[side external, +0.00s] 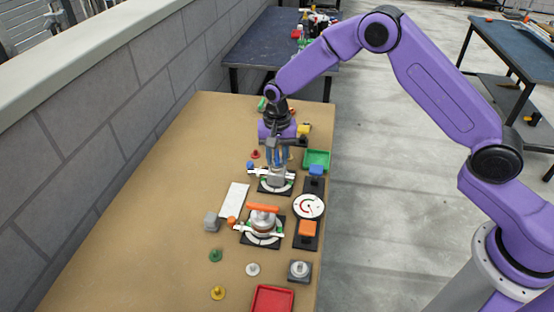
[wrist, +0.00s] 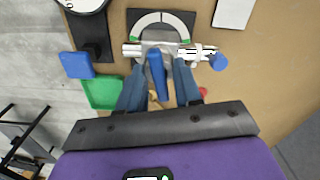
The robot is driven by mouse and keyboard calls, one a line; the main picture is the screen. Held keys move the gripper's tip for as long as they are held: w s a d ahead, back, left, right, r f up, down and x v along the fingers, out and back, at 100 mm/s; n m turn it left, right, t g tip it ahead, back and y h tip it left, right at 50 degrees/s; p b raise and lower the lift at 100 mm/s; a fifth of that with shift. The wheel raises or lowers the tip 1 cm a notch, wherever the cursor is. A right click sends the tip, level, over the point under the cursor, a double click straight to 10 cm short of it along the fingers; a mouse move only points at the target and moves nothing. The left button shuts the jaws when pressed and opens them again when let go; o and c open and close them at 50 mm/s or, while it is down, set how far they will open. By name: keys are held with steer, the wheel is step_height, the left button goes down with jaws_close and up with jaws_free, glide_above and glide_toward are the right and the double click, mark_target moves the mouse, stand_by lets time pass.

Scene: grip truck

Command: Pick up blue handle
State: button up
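The blue handle (wrist: 157,75) is a long bar on a silver and white fixture (wrist: 160,42) with a dark base and a half-round dial. My gripper (wrist: 159,68) is open, with one blue finger on each side of the handle in the wrist view. Gaps show between the handle and both fingers. In the side external view my gripper (side external: 277,158) points down over the same fixture (side external: 277,184). There the handle is hard to tell from my blue fingers.
A blue block (side external: 316,170) and a green tray (side external: 317,158) lie right of the fixture. A similar fixture with an orange handle (side external: 263,208), a round gauge (side external: 308,206) and a white plate (side external: 234,201) are nearer the front. The table's left side is clear.

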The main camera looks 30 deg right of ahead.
jaws_close()
steer(key=shift+r, duration=0.1)
